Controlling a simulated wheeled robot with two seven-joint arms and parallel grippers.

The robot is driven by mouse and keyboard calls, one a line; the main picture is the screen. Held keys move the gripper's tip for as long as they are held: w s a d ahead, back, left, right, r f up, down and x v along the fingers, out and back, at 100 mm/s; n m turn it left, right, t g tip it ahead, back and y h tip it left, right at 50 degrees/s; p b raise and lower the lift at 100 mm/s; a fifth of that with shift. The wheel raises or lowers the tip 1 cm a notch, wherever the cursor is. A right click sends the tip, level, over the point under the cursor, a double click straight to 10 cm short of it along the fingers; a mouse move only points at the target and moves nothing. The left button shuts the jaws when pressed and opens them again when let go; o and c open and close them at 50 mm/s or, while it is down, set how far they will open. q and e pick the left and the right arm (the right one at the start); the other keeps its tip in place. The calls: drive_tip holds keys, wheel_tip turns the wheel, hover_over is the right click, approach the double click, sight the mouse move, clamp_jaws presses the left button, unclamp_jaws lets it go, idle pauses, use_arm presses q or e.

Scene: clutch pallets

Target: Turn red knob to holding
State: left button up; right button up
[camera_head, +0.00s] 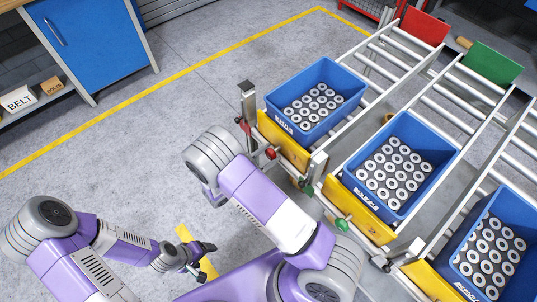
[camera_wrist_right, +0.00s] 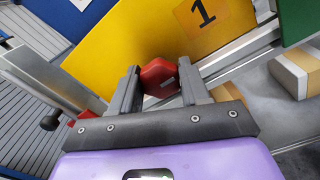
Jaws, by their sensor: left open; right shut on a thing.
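The red knob (camera_wrist_right: 158,74) sits between the two fingers of my right gripper (camera_wrist_right: 160,88) in the right wrist view, in front of a yellow plate marked 1 (camera_wrist_right: 200,35). The gripper is shut on the knob. In the head view a red knob (camera_head: 270,153) shows at the front of the left roller lane. My right gripper cannot be made out there, with my own arm in the foreground. My left gripper (camera_head: 204,260) is open and empty, low over the floor. Any holding mark on the knob cannot be read.
Blue bins (camera_head: 325,80) of ring-shaped parts stand on the roller lanes, behind yellow plates. A green knob (camera_head: 342,224) is at the middle lane. A metal post (camera_head: 248,100) stands left of the first lane. The grey floor at left is clear.

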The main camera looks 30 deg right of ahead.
clamp_jaws()
drive_tip(key=shift+n, duration=0.3)
drive_tip(key=n+p, duration=0.2)
drive_tip(key=shift+r+n+p, duration=0.15)
drive_tip(key=shift+n+p, duration=0.2)
drive_tip(key=shift+n, duration=0.05)
drive_tip(key=shift+w+n+p, duration=0.1)
drive_tip(key=shift+n+p, duration=0.8)
drive_tip(key=shift+n, duration=0.9)
